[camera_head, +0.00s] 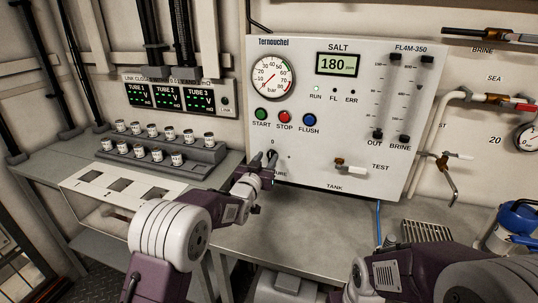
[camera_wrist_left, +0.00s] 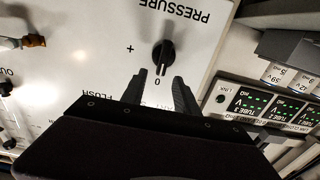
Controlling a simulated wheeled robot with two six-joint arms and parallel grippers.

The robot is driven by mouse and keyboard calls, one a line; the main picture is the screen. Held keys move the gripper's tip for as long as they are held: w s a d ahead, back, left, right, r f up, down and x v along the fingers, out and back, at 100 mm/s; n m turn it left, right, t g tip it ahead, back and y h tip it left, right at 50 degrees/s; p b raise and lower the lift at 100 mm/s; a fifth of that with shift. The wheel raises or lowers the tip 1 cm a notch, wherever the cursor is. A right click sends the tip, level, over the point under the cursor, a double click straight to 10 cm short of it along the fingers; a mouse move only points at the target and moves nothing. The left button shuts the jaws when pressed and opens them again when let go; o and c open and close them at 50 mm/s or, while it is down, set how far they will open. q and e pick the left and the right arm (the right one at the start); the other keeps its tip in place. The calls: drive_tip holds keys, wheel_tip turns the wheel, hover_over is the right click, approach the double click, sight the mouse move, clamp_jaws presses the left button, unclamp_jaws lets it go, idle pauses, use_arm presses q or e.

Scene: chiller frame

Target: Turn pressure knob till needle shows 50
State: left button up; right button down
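The black pressure knob (camera_wrist_left: 163,56) is on the white panel (camera_wrist_left: 110,60), with its pointer line toward the 0 mark, in the upside-down left wrist view. My left gripper (camera_wrist_left: 160,84) is open, its two dark fingers apart and just short of the knob, with nothing between them. In the head view my left gripper (camera_head: 270,163) is at the panel's lower left and hides most of the knob. My right gripper is out of view.
Green, red and blue buttons (camera_head: 284,116) sit above the knob. A salt display (camera_head: 338,64) reads 180. A test valve (camera_head: 349,166) is on the right of the panel.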

sight(270, 153)
use_arm(q)
drive_tip(key=shift+x, duration=1.8)
clamp_jaws()
